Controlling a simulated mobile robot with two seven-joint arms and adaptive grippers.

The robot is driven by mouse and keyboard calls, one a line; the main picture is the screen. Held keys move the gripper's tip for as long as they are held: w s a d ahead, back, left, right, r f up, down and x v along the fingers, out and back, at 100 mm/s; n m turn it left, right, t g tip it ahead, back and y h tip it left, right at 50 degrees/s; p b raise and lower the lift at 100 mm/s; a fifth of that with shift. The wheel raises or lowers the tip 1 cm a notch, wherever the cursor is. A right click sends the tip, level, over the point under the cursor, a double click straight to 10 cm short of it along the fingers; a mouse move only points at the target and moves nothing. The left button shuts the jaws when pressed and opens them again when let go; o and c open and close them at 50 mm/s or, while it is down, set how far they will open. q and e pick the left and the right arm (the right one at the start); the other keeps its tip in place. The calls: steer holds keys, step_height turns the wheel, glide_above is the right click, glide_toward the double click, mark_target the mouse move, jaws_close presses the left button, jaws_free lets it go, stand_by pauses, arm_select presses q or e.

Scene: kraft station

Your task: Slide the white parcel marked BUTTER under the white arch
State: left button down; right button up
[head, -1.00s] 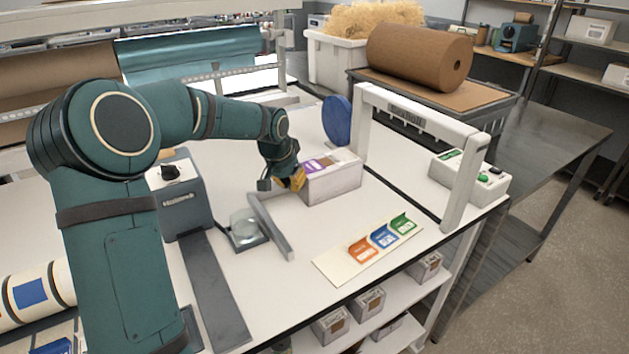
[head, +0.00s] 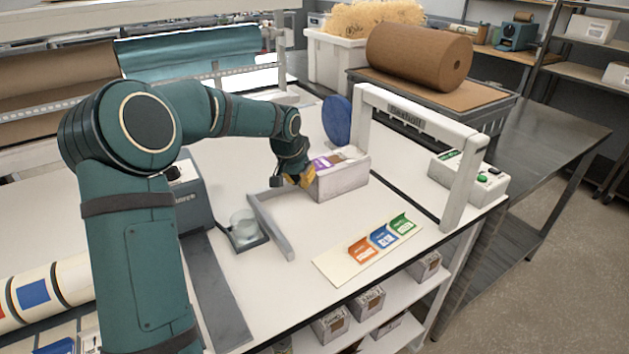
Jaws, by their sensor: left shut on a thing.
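The white parcel (head: 342,181) stands on the white table left of the arch, with a purple label and a brown patch on top. Its lettering is too small to read. The white arch (head: 416,122) spans from a far post to a near post, and the parcel's right end is close to the far post in the picture. My left gripper (head: 304,178), with yellow fingertips, is shut on the parcel's left end; the fingertips are partly hidden. My right gripper is not in view.
A blue disc (head: 337,122) stands behind the parcel. A grey angled rail (head: 272,226) and a glass on a dark plate (head: 244,229) are at left. A card with coloured labels (head: 369,249) lies in front. A button box (head: 469,177) stands beyond the arch.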

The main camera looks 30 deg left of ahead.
mark_target(340, 159)
arm_select(q)
steer(key=shift+w+d, duration=0.15)
steer(key=shift+w, duration=0.1)
steer(key=shift+w+d+p, duration=0.25)
steer(key=shift+w+d, duration=0.1)
steer(key=shift+w, duration=0.3)
steer(key=shift+w+d+p, duration=0.25)
steer(key=shift+w+d, duration=0.05)
steer(key=shift+w, duration=0.4)
steer(key=shift+w+d+p, duration=0.35)
steer(key=shift+w, duration=0.3)
steer(key=shift+w+d+p, duration=0.3)
steer(key=shift+w+d, duration=0.05)
steer(key=shift+w, duration=0.4)
steer(key=shift+w+d+p, duration=0.35)
steer(key=shift+w, duration=0.25)
steer(key=shift+w+d+p, duration=0.3)
steer(key=shift+w+p, duration=0.05)
steer(key=shift+w, duration=0.25)
steer(key=shift+w+d+p, duration=0.35)
steer(key=shift+w+p, duration=0.1)
steer(key=shift+w, duration=0.2)
steer(key=shift+w+d+p, duration=0.35)
steer(key=shift+w+p, duration=0.05)
steer(key=shift+w, duration=0.25)
